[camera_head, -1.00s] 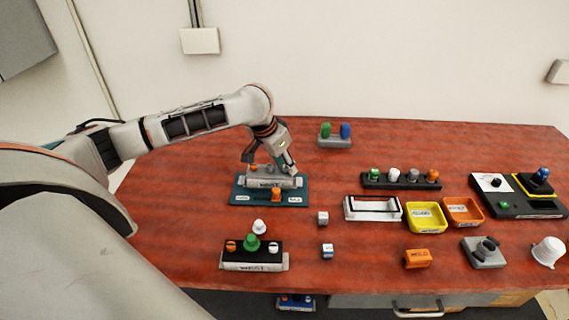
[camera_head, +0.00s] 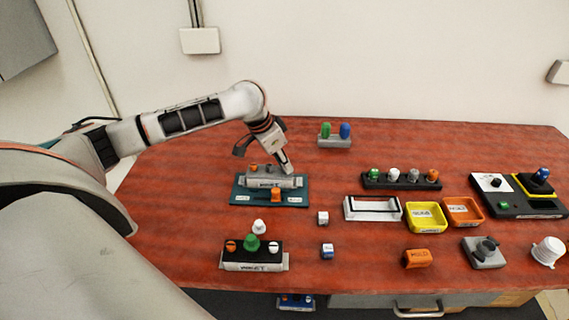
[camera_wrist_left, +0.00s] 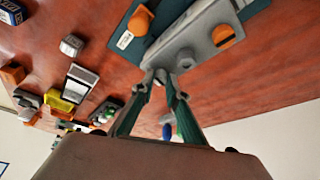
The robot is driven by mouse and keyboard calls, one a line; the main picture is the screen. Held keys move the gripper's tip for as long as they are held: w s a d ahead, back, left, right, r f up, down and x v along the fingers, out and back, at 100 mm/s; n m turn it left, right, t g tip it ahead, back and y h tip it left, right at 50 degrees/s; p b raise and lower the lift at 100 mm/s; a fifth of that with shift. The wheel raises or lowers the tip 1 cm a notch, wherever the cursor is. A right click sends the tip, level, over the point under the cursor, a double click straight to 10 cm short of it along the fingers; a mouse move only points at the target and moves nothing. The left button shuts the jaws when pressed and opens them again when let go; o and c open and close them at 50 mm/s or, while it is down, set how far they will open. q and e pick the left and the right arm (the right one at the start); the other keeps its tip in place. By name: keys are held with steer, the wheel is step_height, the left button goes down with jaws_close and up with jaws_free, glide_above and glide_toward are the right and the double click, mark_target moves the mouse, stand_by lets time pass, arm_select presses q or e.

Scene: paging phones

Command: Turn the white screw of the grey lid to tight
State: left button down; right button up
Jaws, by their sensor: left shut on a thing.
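The grey lid (camera_head: 262,183) sits on a teal base plate (camera_head: 240,198) at the left-middle of the table; it also shows in the left wrist view (camera_wrist_left: 203,36). An orange screw (camera_head: 253,167) stands on the lid's left part. My left gripper (camera_head: 287,170) points down at the lid's right end. In the left wrist view its two fingers (camera_wrist_left: 168,73) meet on a small pale piece at the lid's end, which looks like the white screw. The fingertips mostly hide the screw, so its turn angle cannot be told. My right gripper is not in view.
An orange knob (camera_head: 275,195) stands on the teal plate in front of the lid. A black block (camera_head: 237,256) with coloured knobs is nearer the front. A grey block (camera_head: 334,143) with green and blue knobs stands behind.

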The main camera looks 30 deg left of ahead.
arm_select(q)
steer(key=m+g+h, duration=0.1)
steer(key=m, duration=0.2)
steer(key=m+g+h, duration=0.1)
steer(key=m, duration=0.3)
steer(key=shift+w+a, duration=0.15)
steer(key=shift+w, duration=0.05)
steer(key=m, duration=0.2)
steer(key=m+g, duration=0.1)
steer(key=m, duration=0.1)
steer(key=shift+w+m+g+h, duration=0.1)
steer(key=shift+m+g+h, duration=0.2)
steer(key=shift+m, duration=0.1)
steer(key=shift+m+g, duration=0.7)
steer(key=shift+m, duration=1)
steer(key=c, duration=2)
jaws_free()
steer(key=v, duration=1.2)
steer(key=shift+w+r, duration=0.1)
